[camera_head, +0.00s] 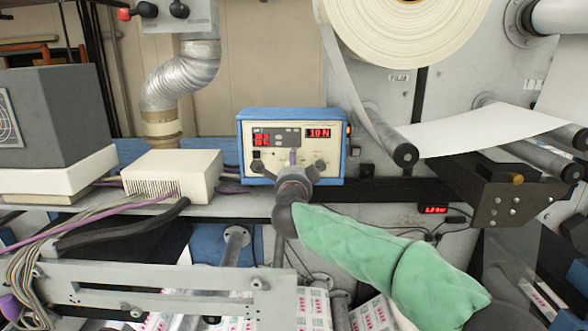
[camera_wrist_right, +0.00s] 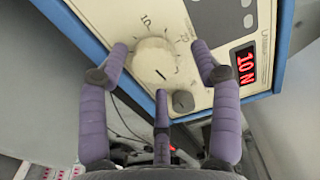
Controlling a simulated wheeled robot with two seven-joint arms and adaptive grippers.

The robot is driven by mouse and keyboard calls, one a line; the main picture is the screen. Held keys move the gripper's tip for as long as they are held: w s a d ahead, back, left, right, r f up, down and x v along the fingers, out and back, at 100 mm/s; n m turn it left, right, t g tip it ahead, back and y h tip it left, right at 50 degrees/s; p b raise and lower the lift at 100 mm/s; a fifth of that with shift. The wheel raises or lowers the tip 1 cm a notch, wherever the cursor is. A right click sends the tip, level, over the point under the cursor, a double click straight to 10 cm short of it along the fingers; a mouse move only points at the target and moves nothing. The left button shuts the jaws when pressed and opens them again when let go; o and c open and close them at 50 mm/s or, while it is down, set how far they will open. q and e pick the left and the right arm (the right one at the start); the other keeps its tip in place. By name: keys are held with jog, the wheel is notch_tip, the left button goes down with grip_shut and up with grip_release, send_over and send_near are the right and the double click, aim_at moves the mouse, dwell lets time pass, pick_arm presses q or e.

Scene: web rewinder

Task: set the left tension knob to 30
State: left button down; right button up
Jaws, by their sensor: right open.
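The blue-framed control box (camera_head: 341,115) stands on the ledge, with a red display reading 10 N (camera_head: 319,132) on the right of its cream front. My right gripper (camera_head: 294,168) is in front of the lower panel and covers part of it. In the right wrist view, a large cream knob (camera_wrist_right: 155,63) with a dark pointer line lies between the spread purple fingers of that gripper (camera_wrist_right: 162,60). The fingers look spread around it; contact cannot be told. Printed scale numbers beside it appear turned. My left gripper is not in view.
A small grey knob (camera_wrist_right: 183,101) sits close to the large knob. A cream vented box (camera_head: 172,175) with cables stands left of the control box. A paper roll (camera_head: 405,25) and rollers (camera_head: 405,155) are at the right. A metal frame (camera_head: 165,290) crosses the lower left.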

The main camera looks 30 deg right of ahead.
jog(key=shift+s+a, duration=0.2)
jog(key=shift+a, duration=0.1)
jog(key=v, duration=1.1)
jog(key=shift+s, duration=0.3)
jog(key=shift+d, duration=0.15)
jog(key=shift+m, duration=0.6)
jog(key=p+x, duration=0.8)
jog(key=a+p+x, duration=0.1)
jog(key=p+x, duration=0.3)
jog(key=p, duration=0.1)
jog(key=shift+w+d+f, duration=0.15)
jog(key=shift+w+d, duration=0.15)
jog(key=shift+w, duration=0.35)
